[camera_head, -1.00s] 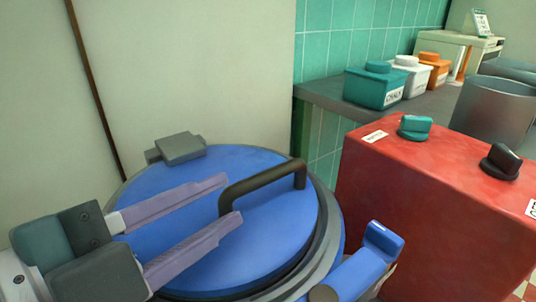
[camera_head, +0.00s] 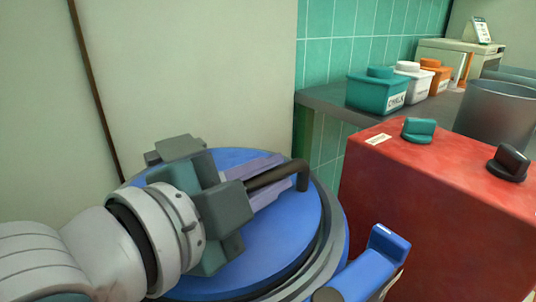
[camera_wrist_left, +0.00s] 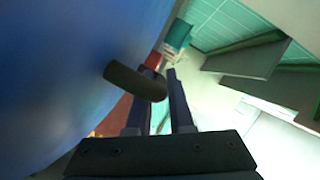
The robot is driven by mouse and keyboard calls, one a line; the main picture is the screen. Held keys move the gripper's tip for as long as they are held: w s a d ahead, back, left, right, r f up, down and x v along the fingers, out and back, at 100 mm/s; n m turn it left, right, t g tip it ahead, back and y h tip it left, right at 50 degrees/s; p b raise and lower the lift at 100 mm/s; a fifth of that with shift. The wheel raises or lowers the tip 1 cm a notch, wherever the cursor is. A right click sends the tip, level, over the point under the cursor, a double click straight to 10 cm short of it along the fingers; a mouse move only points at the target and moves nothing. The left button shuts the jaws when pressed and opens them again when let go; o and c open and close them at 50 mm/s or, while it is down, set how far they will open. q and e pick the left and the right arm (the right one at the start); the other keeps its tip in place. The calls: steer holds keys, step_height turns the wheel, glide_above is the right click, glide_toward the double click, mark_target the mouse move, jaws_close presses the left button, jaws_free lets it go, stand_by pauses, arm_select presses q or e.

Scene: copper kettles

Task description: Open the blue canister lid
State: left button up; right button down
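The blue canister lid (camera_head: 275,235) lies flat on the canister, with a grey rim (camera_head: 325,258) around it. Its dark bar handle (camera_head: 303,178) arches over the lid. My left gripper (camera_head: 268,180) is over the lid, its purple fingers close on either side of the handle bar, and looks shut on it. My gripper's body hides part of the handle and lid. In the left wrist view, the handle (camera_wrist_left: 135,82) shows at the fingers (camera_wrist_left: 165,100), with the blue lid (camera_wrist_left: 60,70) filling the left side. My right gripper is not in view.
A grey hinge block (camera_head: 180,148) sits at the lid's back edge by a pale wall. A blue lever-like part (camera_head: 370,262) stands at the canister's front right. A red box (camera_head: 430,205) with knobs is close on the right. Small lidded boxes (camera_head: 378,95) stand on a grey counter behind.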

arm_select(q)
jaws_close()
stand_by(1.1)
